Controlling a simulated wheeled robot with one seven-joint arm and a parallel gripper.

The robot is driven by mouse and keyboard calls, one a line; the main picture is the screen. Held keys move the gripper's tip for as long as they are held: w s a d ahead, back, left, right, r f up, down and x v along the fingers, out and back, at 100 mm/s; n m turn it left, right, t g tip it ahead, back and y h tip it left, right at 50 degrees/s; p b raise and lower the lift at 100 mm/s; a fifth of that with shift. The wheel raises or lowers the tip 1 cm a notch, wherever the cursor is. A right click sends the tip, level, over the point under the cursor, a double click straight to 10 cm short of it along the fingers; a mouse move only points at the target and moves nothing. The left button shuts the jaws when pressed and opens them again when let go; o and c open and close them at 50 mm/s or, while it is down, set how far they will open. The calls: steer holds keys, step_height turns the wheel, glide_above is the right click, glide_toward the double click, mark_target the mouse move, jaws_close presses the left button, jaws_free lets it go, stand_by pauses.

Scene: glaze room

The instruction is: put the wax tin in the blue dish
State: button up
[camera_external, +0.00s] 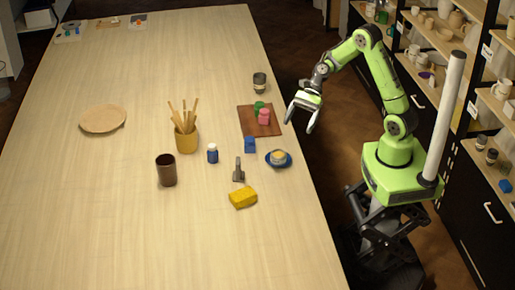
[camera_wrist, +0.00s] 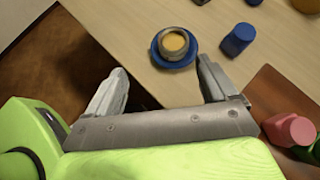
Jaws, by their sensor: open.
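The wax tin (camera_external: 278,156), a small round grey tin with yellow contents, sits in the blue dish (camera_external: 287,163) near the table's right edge. In the wrist view the tin (camera_wrist: 174,43) appears inside the rim of the dish (camera_wrist: 179,66), roughly upright. My gripper (camera_external: 299,124) is open and empty, beyond the table's right edge in the external view, apart from the tin and dish. In the wrist view the spread fingers of my gripper (camera_wrist: 163,66) show below the dish, with nothing between them.
A blue block (camera_external: 249,145) stands beside the dish. A brown board (camera_external: 247,120) holds green and pink pieces, with a dark jar (camera_external: 259,83) behind. A yellow sponge-like block (camera_external: 243,198) and a grey upright tool (camera_external: 238,170) are nearby. The table's far middle is clear.

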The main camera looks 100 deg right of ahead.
steer(key=s+a+r+n+g+h, duration=0.2)
steer(key=s+a+r+n, duration=0.1)
steer(key=a+n, duration=0.45)
steer(key=s+a+r+n+h, duration=0.1)
steer(key=s+r+n+h, duration=0.2)
steer(key=s+n, duration=0.5)
steer(key=s+a+r+n+h, duration=0.2)
steer(key=s+r+n, duration=0.2)
steer(key=s+n, duration=0.4)
steer(key=shift+n+t+h, duration=0.4)
steer(key=shift+n, duration=0.55)
